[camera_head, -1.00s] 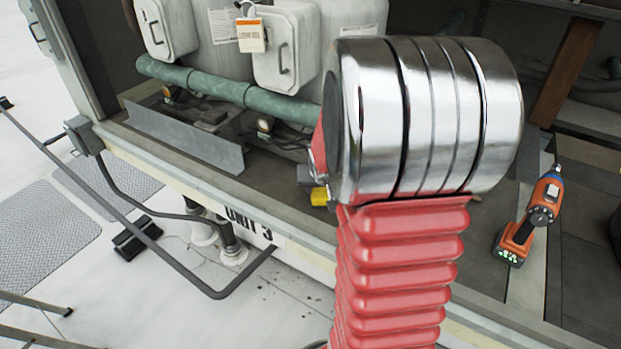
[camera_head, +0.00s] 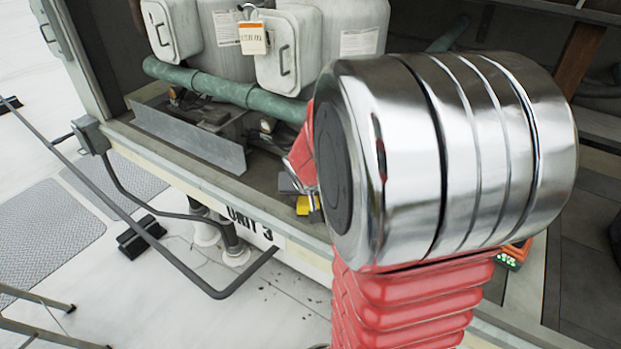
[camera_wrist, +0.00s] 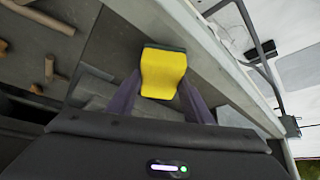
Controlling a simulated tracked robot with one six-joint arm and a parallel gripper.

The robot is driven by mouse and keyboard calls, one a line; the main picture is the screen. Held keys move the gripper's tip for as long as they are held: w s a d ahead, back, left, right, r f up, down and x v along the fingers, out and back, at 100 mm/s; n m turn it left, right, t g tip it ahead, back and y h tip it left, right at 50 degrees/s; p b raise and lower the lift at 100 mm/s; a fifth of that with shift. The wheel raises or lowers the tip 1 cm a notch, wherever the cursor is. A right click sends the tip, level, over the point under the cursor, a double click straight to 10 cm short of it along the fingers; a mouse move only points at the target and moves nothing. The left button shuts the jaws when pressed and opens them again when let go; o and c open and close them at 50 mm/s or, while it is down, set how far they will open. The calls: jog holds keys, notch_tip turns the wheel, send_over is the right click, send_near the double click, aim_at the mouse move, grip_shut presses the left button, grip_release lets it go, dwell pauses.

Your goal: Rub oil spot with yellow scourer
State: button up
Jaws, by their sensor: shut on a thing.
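The yellow scourer (camera_wrist: 163,70), with a dark green pad along its far edge, is held between the two fingers of my gripper (camera_wrist: 160,92) in the wrist view. A small yellow part of it (camera_head: 303,206) shows in the head view, just left of my big chrome arm joint, over the front of the cabinet ledge. My gripper is shut on it. I cannot tell whether the scourer touches the ledge. I cannot make out the oil spot in either view; my arm covers much of the ledge in the head view.
A green pipe (camera_head: 215,84), a metal angle bracket (camera_head: 188,138) and pale boxes (camera_head: 285,50) stand at the back left. An orange drill (camera_head: 513,256) is mostly hidden by my arm. A dark rail (camera_head: 170,255) runs in front. Loose brown pieces (camera_wrist: 45,20) lie at the wrist view's upper left.

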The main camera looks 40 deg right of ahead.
jog(key=shift+d+r, duration=0.15)
jog(key=shift+r, duration=2.7)
